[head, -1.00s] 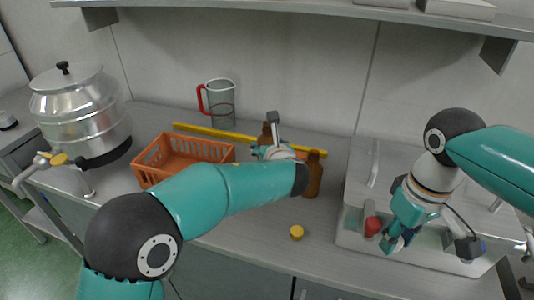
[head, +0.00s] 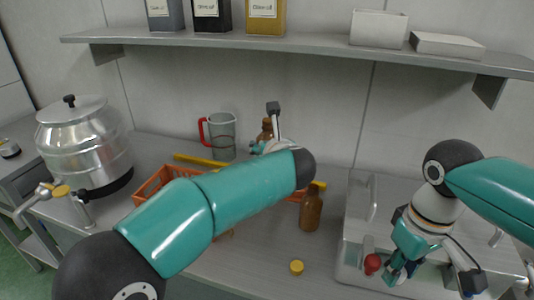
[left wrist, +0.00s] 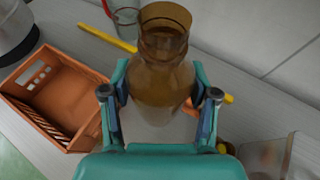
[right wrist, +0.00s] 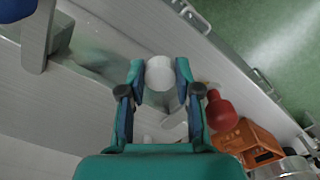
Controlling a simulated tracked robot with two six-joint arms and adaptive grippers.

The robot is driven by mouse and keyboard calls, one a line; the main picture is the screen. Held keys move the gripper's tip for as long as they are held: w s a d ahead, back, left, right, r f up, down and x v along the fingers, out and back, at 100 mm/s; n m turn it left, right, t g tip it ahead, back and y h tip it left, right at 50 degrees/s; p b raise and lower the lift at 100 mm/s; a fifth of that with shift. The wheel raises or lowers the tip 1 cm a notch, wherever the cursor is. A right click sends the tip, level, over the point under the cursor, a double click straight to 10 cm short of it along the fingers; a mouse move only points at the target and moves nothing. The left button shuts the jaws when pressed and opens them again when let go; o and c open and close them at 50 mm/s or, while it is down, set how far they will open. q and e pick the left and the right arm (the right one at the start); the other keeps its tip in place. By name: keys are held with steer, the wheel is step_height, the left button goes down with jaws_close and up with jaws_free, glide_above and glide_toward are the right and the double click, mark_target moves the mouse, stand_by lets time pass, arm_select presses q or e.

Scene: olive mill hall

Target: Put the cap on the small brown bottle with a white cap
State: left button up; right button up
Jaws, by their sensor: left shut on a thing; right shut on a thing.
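The small brown bottle (left wrist: 163,85) is upright between the fingers of my left gripper (left wrist: 160,105), its open neck bare in the left wrist view. In the head view the bottle (head: 267,126) shows above my left gripper (head: 262,146), largely behind my left arm. A white cap (right wrist: 160,73) is between the fingertips of my right gripper (right wrist: 160,85). Bottle and cap are far apart.
Another brown bottle (head: 311,210) stands on the counter, with a yellow cap (head: 297,267) in front. An orange crate (head: 150,184), a jug (head: 222,138) and a steel pot (head: 85,150) are at left. The grey box (head: 360,235) is at right. A shelf (head: 310,44) runs above.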

mark_target(269, 135)
arm_select(q)
steer(key=shift+r, duration=1.55)
steer(key=shift+r+p, duration=0.1)
steer(key=shift+p, duration=0.2)
